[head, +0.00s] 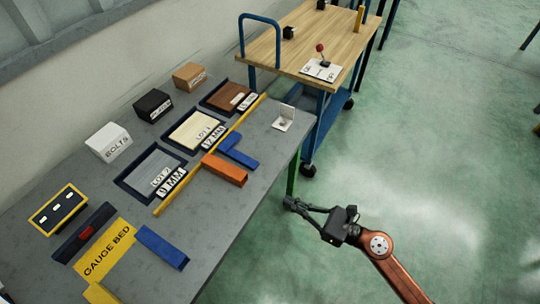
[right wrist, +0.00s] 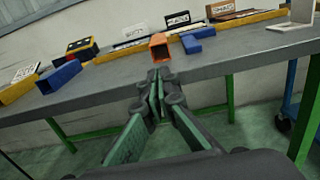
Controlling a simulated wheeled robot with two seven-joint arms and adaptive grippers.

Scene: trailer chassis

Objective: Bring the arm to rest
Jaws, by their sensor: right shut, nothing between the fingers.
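My right arm (head: 388,262) comes in from the lower right in the head view. Its gripper (head: 288,203) is shut and empty, off the front edge of the grey workbench (head: 222,232), over the green floor as seen from above. In the right wrist view the fingers of the same gripper (right wrist: 158,75) are together, pointing at the bench's front edge with nothing between them. My left gripper is not in view.
On the bench lie an orange block (head: 225,169), blue pieces (head: 162,247), lot trays (head: 197,130) and a yellow gauge bed (head: 104,254). A wooden-topped cart (head: 290,45) stands beyond the bench's far end. The floor (head: 440,160) at right is clear.

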